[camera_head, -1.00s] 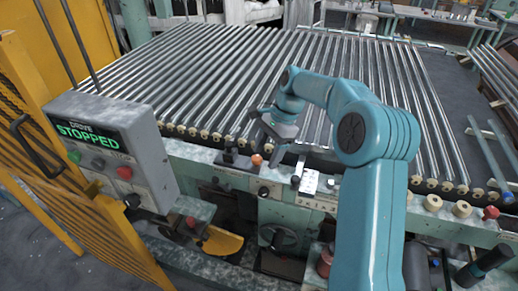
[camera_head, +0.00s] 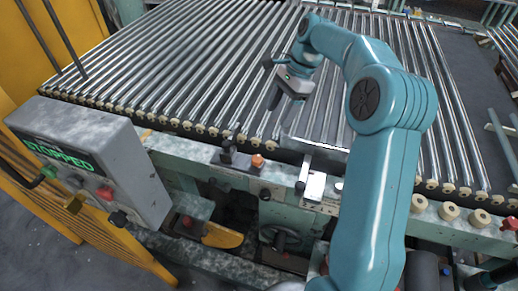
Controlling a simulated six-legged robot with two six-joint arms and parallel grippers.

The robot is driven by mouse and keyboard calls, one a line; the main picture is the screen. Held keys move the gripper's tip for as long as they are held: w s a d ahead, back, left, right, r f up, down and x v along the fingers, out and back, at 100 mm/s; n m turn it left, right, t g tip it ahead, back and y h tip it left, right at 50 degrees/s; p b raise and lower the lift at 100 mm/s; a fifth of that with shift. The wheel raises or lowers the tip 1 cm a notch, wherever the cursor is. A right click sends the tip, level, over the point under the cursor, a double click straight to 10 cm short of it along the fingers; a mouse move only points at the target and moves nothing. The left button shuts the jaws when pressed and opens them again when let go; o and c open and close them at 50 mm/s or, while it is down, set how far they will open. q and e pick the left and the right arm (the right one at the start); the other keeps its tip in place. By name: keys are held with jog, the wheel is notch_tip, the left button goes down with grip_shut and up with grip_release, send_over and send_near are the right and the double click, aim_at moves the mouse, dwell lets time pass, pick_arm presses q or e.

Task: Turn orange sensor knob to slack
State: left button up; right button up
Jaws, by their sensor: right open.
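The small orange knob (camera_head: 257,161) stands on the pale green front rail of the roller machine, just right of a black knob (camera_head: 227,150). My right gripper (camera_head: 271,82) is open and empty. It is above and beyond the orange knob in the picture, over the metal rollers, clearly apart from the knob. Its arm comes in from the lower right. The knob's pointer and any markings are too small to read. My left gripper is out of view.
A grey control box (camera_head: 95,160) reading STOPPED, with a red button (camera_head: 104,192), stands at left beside a yellow mesh guard. Long metal rollers (camera_head: 190,75) fill the back. A label plate (camera_head: 314,187) sits right of the knob. Room above the knob is clear.

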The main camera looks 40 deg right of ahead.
aim_at(258, 158)
jog(key=x, duration=1)
jog(key=p+x, duration=0.1)
jog(key=x, duration=0.3)
jog(key=shift+s+a+f, duration=0.25)
jog(key=shift+a, duration=0.3)
jog(key=shift+a+f, duration=0.1)
jog(key=shift+f, duration=0.2)
jog(key=shift+w+f, duration=0.2)
jog(key=shift+f, duration=0.2)
jog(key=shift+s+r, duration=0.1)
jog(key=c, duration=1)
